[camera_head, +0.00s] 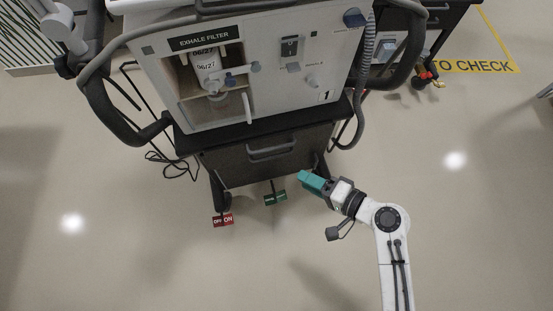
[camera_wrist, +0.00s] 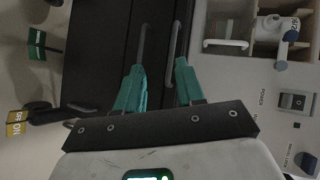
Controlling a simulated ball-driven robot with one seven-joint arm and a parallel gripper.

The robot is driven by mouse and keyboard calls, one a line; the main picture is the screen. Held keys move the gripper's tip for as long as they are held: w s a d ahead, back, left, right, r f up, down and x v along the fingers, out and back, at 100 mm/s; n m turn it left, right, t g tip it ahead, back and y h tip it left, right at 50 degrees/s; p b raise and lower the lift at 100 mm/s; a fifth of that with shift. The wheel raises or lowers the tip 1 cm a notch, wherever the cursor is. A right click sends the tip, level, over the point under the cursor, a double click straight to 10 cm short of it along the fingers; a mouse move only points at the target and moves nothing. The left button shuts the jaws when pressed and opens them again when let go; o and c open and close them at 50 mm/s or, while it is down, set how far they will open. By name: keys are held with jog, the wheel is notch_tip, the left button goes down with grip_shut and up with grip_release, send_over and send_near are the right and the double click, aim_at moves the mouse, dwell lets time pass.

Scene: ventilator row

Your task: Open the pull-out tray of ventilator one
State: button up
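Ventilator one (camera_head: 325,97) bears a "1" label and stands upright at the top middle of the head view. Below its white body is a dark drawer-like tray front (camera_head: 240,166) with a grey handle (camera_head: 271,150); it appears pushed in. In the wrist view, turned sideways, the dark front (camera_wrist: 98,50) shows with a grey bar handle (camera_wrist: 143,45) and a second grey bar (camera_wrist: 177,40) beside it. My gripper (camera_head: 308,178) has teal fingers, right of and below the handle. In the wrist view (camera_wrist: 159,70) its fingers are apart, with nothing between them. I see no contact with the handle.
Red (camera_head: 223,220) and green (camera_head: 275,198) pedal tags are near the floor under the cart. A grey hose (camera_head: 360,100) hangs at the right side, and cables (camera_head: 172,160) lie at the left. Another unit (camera_head: 400,45) stands at upper right. The floor in front is clear.

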jog(key=w+a+f+m+t+b, duration=0.2)
jog(key=w+a+m, duration=0.1)
jog(key=w+a, duration=0.5)
jog(key=shift+w+a+f+y, duration=0.15)
jog(key=shift+w+f+y, duration=0.25)
jog(key=shift+w, duration=0.75)
jog(key=shift+c, duration=0.3)
grip_shut()
